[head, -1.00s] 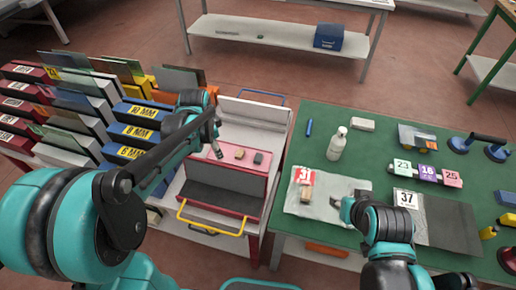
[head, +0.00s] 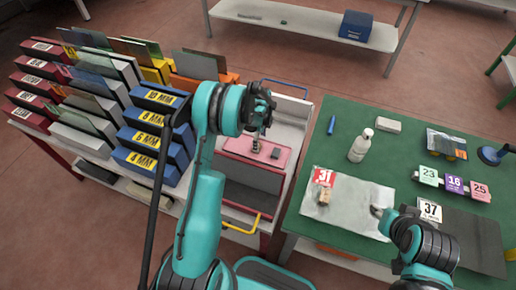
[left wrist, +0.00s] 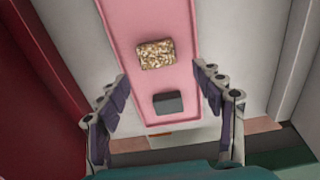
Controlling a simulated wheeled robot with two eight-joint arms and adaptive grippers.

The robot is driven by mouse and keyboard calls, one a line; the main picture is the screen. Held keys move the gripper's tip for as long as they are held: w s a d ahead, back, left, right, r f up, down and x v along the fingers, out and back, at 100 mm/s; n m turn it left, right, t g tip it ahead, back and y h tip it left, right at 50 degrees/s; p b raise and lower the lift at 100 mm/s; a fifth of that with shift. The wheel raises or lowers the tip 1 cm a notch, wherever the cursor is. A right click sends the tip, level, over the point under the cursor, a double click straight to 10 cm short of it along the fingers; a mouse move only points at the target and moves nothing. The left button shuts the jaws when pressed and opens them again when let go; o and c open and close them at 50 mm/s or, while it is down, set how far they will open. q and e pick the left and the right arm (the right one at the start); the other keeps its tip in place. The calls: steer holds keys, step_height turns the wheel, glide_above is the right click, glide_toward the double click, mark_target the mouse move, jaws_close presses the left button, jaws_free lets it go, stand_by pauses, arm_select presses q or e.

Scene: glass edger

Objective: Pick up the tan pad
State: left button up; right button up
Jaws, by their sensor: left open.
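The tan pad (left wrist: 155,54), a speckled block, lies on a pink tray in the left wrist view. A dark grey block (left wrist: 168,103) lies beside it, nearer my palm. My left gripper (left wrist: 160,86) is open and empty, its two fingers spread to either side of the tray. The tan pad lies forward of the fingertips and is not between them. In the head view the left gripper (head: 257,140) hangs over the pink tray (head: 240,147) and largely hides the tan pad; the dark block shows at its right. My right gripper (head: 383,214) is at the grey sheet on the green table; its jaw state is unclear.
The green table (head: 305,235) holds a white bottle (head: 361,146), a grey sheet (head: 350,195) with a red 31 tag and small tan block, and number tags. Racks with coloured blocks (head: 150,140) stand left. A yellow handle (head: 240,229) is in front of the tray.

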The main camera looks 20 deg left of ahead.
mark_target(260, 147)
arm_select(q)
step_height(260, 147, down, 4)
steer(key=shift+f+b, duration=0.25)
steer(key=shift+b, duration=0.55)
steer(key=shift+s+r, duration=0.1)
steer(key=c, duration=0.8)
steer(key=shift+r, duration=0.1)
